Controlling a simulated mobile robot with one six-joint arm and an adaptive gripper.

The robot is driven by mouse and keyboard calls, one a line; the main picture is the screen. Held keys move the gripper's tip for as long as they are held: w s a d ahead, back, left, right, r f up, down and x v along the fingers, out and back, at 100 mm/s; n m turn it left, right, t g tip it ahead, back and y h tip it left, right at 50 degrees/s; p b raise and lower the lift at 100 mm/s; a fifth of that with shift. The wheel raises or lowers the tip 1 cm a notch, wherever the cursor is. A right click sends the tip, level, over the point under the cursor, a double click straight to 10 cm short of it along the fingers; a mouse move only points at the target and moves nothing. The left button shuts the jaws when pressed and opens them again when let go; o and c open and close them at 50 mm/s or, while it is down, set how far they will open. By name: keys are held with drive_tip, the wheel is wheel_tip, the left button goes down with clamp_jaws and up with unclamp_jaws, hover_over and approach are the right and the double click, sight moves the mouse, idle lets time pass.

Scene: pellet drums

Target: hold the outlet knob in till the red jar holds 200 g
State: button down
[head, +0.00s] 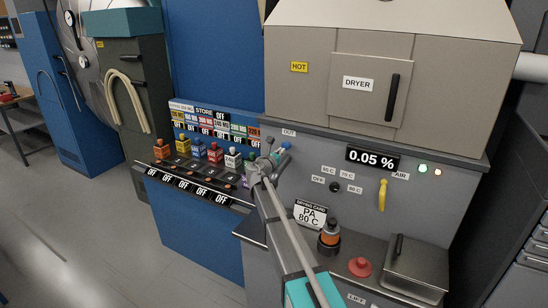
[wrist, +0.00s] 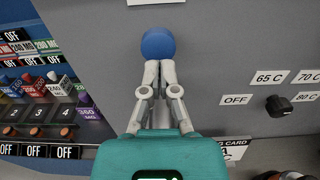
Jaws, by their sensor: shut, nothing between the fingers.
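The round blue knob (wrist: 158,45) sits on the grey dryer panel, under a label that reads OUT in the head view. It also shows in the head view (head: 286,146), partly behind my gripper. My gripper (wrist: 159,68) is shut and empty, its fingertips at the knob's lower edge. Whether they touch or press it, I cannot tell. A red jar (head: 215,153) stands in the row of coloured jars on the blue store at the left. Its contents and any weight in grams are not readable.
The dryer display (head: 373,159) reads 0.05 %. A black dial (wrist: 279,106) has OFF, 65 C, 70 C and 80 C marks. An orange-and-dark jar (head: 329,235), a red button (head: 361,267) and a lidded box (head: 415,268) are on the ledge. A yellow AIR handle (head: 382,195) stands right.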

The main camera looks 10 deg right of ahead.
sight(286, 147)
drive_tip(key=shift+x, duration=1.2)
drive_tip(key=shift+w+d, duration=0.4)
drive_tip(key=shift+w, duration=0.25)
drive_tip(key=shift+r, duration=0.1)
drive_tip(key=shift+w+d, duration=0.1)
idle(3.4)
drive_tip(key=shift+s+a, duration=0.2)
drive_tip(key=shift+s, duration=0.35)
drive_tip(key=v, duration=1.3)
drive_tip(key=shift+a, duration=0.2)
